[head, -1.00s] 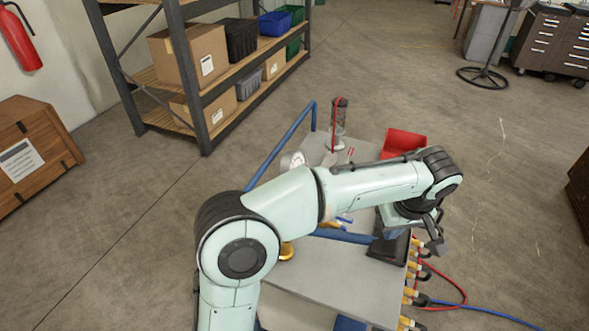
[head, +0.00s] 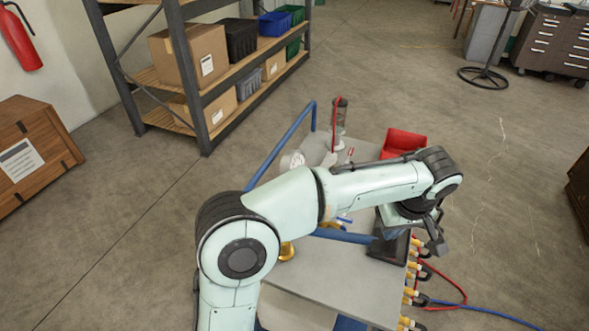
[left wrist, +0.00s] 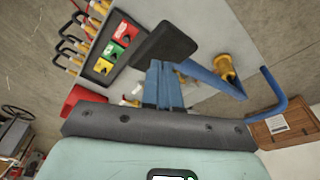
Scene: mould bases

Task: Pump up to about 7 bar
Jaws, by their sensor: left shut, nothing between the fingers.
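A round white gauge (head: 292,161) stands on the grey cart (head: 318,282), partly behind my left arm; its reading is too small to tell. A clear upright cylinder (head: 339,118) with a red hose stands at the cart's far end. My right gripper is out of view.
Several yellow-and-black fittings (head: 413,271) line the cart's right edge, with red and blue hoses (head: 490,314) on the floor. A blue rail (head: 280,145) rises at the left. A red bin (head: 404,143) sits at the back. Shelving (head: 175,75) stands beyond; floor to the right is open.

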